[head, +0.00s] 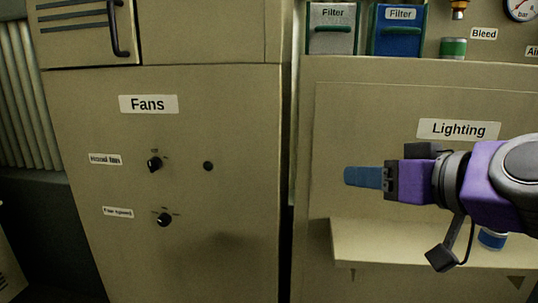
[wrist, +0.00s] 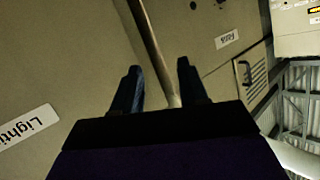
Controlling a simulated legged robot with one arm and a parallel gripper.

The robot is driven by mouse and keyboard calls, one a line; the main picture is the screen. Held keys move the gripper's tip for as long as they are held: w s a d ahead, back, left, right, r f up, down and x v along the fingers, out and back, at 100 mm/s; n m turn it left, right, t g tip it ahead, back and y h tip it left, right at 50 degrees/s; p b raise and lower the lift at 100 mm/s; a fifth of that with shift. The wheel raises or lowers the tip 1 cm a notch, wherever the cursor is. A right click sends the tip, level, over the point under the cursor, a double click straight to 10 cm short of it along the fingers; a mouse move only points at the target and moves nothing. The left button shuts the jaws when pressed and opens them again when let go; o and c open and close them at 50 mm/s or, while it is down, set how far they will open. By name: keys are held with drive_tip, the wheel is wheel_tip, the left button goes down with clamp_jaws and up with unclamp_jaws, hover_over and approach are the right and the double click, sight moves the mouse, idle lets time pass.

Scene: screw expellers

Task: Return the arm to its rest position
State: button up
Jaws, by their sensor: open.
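My gripper (head: 350,177) is at the right of the head view, in front of the panel with the Lighting label (head: 458,129). Its blue fingers point left, and the purple arm comes in from the right edge. In the wrist view the two fingers (wrist: 160,88) stand apart with nothing between them. Behind them is the seam between two cabinets. The gripper touches nothing that I can see.
The Fans cabinet (head: 230,120) with dark knobs (head: 154,164) stands at the left. Below my arm a shelf (head: 400,245) juts out, with a blue and white container (head: 491,240) on it. Grey (head: 331,30) and blue (head: 398,30) filters stand above.

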drive_tip(key=s+a+f+g+h, duration=0.1)
drive_tip(key=s+a+f+g, duration=0.15)
drive_tip(key=f, duration=0.45)
drive_tip(key=s+a+f+g, duration=0.2)
drive_tip(key=a+f+g, duration=0.15)
drive_tip(key=f, duration=0.35)
drive_tip(key=s+a+f+g+h, duration=0.1)
drive_tip(key=s+a+f+g, duration=0.15)
drive_tip(key=f, duration=0.55)
drive_tip(key=s+d+f+m+g+h, duration=0.2)
drive_tip(key=s+f+g, duration=0.4)
drive_tip(key=s+f, duration=0.8)
drive_tip(key=shift+s+d+f+m+h, duration=0.2)
drive_tip(key=shift+s+d+m+h, duration=0.15)
drive_tip(key=shift+d+h, duration=0.45)
